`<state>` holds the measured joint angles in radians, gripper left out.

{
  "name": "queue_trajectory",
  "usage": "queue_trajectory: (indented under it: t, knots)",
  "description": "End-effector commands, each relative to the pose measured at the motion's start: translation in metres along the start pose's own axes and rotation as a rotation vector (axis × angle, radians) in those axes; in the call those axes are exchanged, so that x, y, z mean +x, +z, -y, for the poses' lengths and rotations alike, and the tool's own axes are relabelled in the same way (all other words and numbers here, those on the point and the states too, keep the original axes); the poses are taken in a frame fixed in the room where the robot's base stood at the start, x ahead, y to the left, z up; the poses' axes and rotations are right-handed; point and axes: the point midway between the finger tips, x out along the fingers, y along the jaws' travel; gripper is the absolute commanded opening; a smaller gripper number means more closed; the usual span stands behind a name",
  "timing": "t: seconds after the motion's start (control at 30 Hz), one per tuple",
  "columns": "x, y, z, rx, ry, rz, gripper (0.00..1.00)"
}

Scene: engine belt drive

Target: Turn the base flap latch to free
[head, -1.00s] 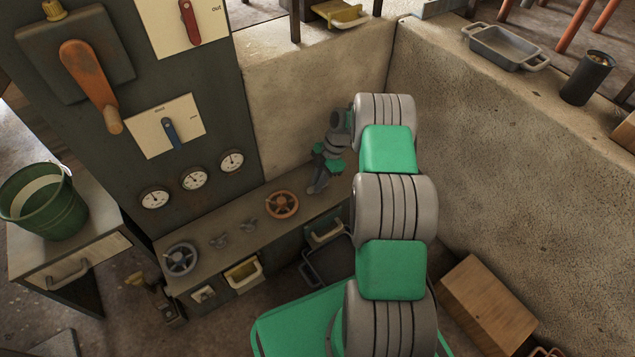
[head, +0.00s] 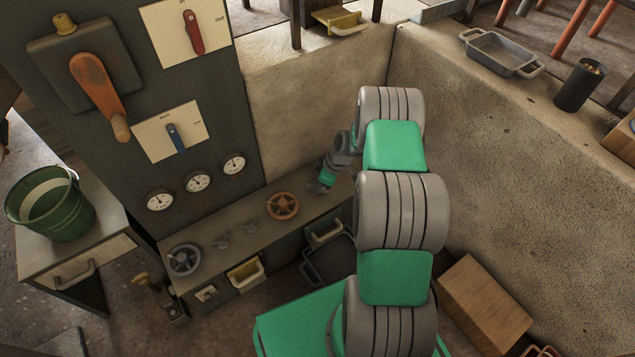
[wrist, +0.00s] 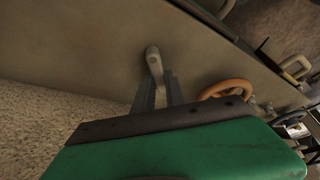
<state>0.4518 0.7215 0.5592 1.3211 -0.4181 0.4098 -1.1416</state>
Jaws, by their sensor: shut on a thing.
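In the wrist view a small pale grey lever (wrist: 154,62) stands out from the flat console surface; I take it to be the base flap latch. My gripper (wrist: 160,90) has its two grey fingers on either side of the lever's near end, closed on it. In the head view my gripper (head: 318,187) is low at the right end of the console top, by the wall, and it hides the lever there. Any marks showing the lever's setting cannot be seen.
An orange handwheel (head: 283,206) is on the console just left of my gripper, with small grey knobs and a grey wheel (head: 184,259) further left. A concrete wall (head: 300,110) stands behind. A panel with a blue lever (head: 175,138) and gauges rises at left.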

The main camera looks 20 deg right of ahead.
Motion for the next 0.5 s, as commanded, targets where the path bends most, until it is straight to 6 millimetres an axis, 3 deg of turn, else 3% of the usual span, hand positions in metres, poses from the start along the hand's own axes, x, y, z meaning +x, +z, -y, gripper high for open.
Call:
queue_trajectory:
  t: [0.5]
  knots:
    - [-0.0013, -0.0012, -0.0006, 0.427, 0.178, 0.000, 0.00]
